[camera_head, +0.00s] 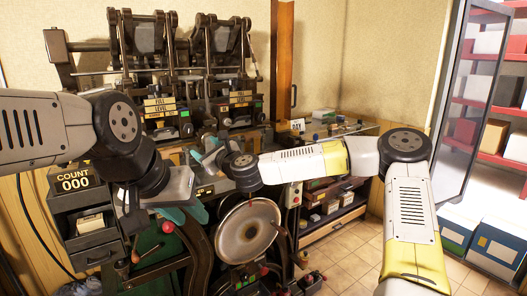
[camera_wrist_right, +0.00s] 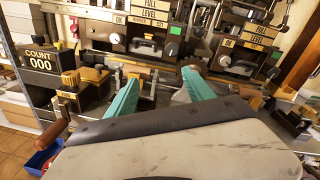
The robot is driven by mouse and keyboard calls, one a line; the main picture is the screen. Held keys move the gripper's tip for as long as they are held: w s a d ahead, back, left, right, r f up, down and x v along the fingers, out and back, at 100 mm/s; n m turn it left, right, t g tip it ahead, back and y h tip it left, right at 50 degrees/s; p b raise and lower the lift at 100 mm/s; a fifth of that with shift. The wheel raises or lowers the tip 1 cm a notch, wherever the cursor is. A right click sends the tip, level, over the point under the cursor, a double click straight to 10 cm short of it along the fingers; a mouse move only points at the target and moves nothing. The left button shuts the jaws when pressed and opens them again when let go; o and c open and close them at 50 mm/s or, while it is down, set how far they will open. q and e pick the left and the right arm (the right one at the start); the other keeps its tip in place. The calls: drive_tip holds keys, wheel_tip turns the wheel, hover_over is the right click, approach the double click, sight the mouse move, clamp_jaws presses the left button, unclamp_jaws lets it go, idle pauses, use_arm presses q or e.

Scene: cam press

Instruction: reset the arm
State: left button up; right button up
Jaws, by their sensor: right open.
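The press (camera_head: 190,90) stands against the wall with dark levers on top. My right gripper (camera_head: 208,158) is in front of its lower middle, with teal fingers spread. In the right wrist view its fingers (camera_wrist_right: 160,92) are apart with nothing seen between them. My left gripper (camera_head: 175,213) is lower and to the left, above a red ball knob (camera_head: 168,227). Its teal fingers are partly hidden by its grey body, so their opening is unclear. The counter (camera_head: 73,183) reads 000 and also shows in the right wrist view (camera_wrist_right: 40,58). I cannot tell which part is the arm named.
A large metal wheel (camera_head: 247,235) stands below my right gripper. A workbench (camera_head: 335,212) with small items stands behind my right arm. Red shelves (camera_head: 499,161) and boxes (camera_head: 498,248) are at right. Tiled floor (camera_head: 350,268) lies open between.

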drive_tip(key=s+d+f+n+g+h, duration=0.15)
drive_tip(key=s+f+n+g, duration=0.5)
drive_tip(key=s+n, duration=0.65)
drive_tip(key=s+d+r+n+h, duration=0.1)
drive_tip(key=s+d+n+h, duration=0.25)
drive_tip(key=d, duration=0.55)
drive_tip(key=s+d+r+n+h, duration=0.25)
drive_tip(key=d+n, duration=0.25)
drive_tip(key=d, duration=0.3)
drive_tip(key=s+d+r+n+g+h, duration=0.1)
drive_tip(key=s+d+r+n, duration=0.1)
drive_tip(key=s+d, duration=1.2)
drive_tip(key=shift+s+d+r+n, duration=0.25)
drive_tip(key=shift+s+n, duration=0.2)
drive_tip(key=shift+s, duration=0.8)
